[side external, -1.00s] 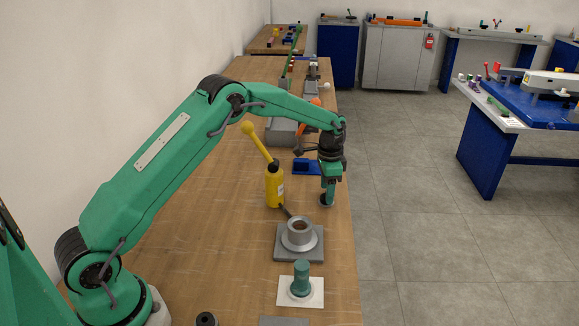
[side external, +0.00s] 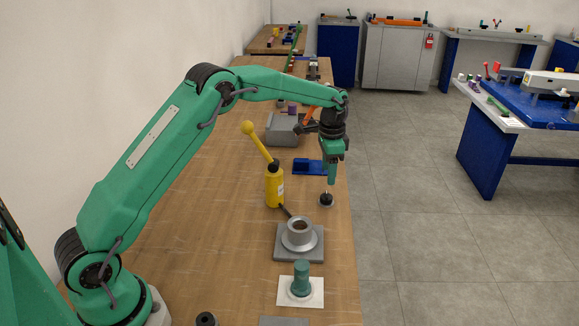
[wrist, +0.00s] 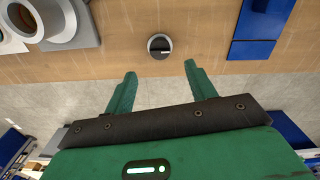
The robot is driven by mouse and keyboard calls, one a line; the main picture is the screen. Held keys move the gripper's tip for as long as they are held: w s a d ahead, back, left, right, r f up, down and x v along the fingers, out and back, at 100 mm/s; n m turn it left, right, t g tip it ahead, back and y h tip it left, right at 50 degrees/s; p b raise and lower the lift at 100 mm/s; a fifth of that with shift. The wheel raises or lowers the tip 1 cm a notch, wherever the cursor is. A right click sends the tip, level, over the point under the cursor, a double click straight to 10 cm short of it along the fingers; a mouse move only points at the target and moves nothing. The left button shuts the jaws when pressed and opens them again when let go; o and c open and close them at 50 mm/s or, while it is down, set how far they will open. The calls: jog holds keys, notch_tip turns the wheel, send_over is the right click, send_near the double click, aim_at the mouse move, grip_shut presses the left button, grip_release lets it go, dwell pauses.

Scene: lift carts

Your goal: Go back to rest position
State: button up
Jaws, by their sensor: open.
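My gripper (side external: 331,181) points down over the right edge of the wooden bench in the side view. In the wrist view its two green fingers (wrist: 160,78) are spread apart with nothing between them. A small dark round piece with a pale slot or pin (wrist: 159,46) stands on the bench beyond the fingertips; it also shows in the side view (side external: 326,200), just under my gripper. It is apart from the fingers.
A grey ring fixture (side external: 299,235), a teal peg on a white plate (side external: 301,278), a yellow bottle-like jack (side external: 274,186) and a blue block (side external: 308,166) stand nearby on the bench (side external: 200,235). Free floor lies to the right.

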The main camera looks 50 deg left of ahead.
jog(key=s+d+r+n+t, duration=0.2)
jog(key=s+r+n+t, duration=0.15)
jog(key=s+r, duration=1.4)
jog(key=s+f+n+t, duration=0.1)
jog(key=s+n+t, duration=0.1)
jog(key=s, duration=1.7)
jog(key=shift+s+d+f+n, duration=0.25)
jog(key=shift+d+f+n, duration=0.15)
jog(key=shift+n, duration=0.35)
